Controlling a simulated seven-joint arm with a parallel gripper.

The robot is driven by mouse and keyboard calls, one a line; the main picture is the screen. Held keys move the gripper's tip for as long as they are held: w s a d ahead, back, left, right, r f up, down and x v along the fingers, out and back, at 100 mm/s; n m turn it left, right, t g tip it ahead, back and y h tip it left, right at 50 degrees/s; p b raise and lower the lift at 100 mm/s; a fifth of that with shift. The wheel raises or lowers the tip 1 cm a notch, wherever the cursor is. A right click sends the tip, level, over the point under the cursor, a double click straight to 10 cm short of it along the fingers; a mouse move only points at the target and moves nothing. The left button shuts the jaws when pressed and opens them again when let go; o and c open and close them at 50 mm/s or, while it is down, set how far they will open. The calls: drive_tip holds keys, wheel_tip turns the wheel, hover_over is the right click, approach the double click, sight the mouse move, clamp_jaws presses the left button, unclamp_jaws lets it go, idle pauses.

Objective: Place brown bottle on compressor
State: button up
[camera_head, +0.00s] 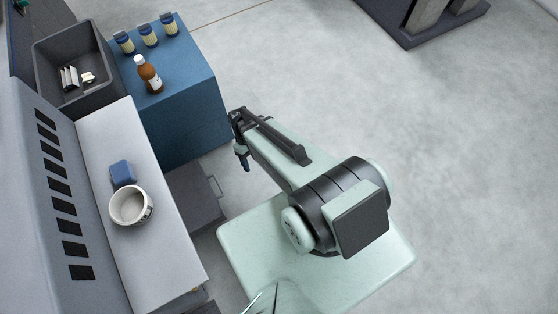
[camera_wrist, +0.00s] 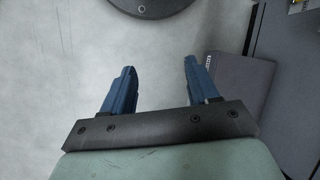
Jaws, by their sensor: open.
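The brown bottle (camera_head: 149,78), with a white cap and a pale label, stands upright on top of the blue cabinet (camera_head: 190,70) in the head view. A low dark grey box with a handle (camera_head: 197,194) stands on the floor beside the bench and may be the compressor, but I cannot tell for sure. A grey box also shows in the wrist view (camera_wrist: 236,88). My gripper (camera_head: 245,164) is to the right of the blue cabinet, over the floor and apart from the bottle. In the wrist view its blue fingers (camera_wrist: 158,78) are spread and empty.
Several small blue-capped jars (camera_head: 148,35) stand behind the bottle. A dark bin (camera_head: 100,98) holding small items is left of the cabinet. The floor to the right is mostly clear.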

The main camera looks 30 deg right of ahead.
drive_tip(key=s+d+f+m, duration=0.1)
drive_tip(key=s+m, duration=0.1)
drive_tip(key=s, duration=0.6)
drive_tip(key=s+d+f+m+g+h, duration=0.1)
drive_tip(key=s+d+f+m, duration=0.1)
drive_tip(key=s, duration=0.6)
drive_tip(key=shift+g, duration=0.3)
drive_tip(key=shift+s, duration=0.1)
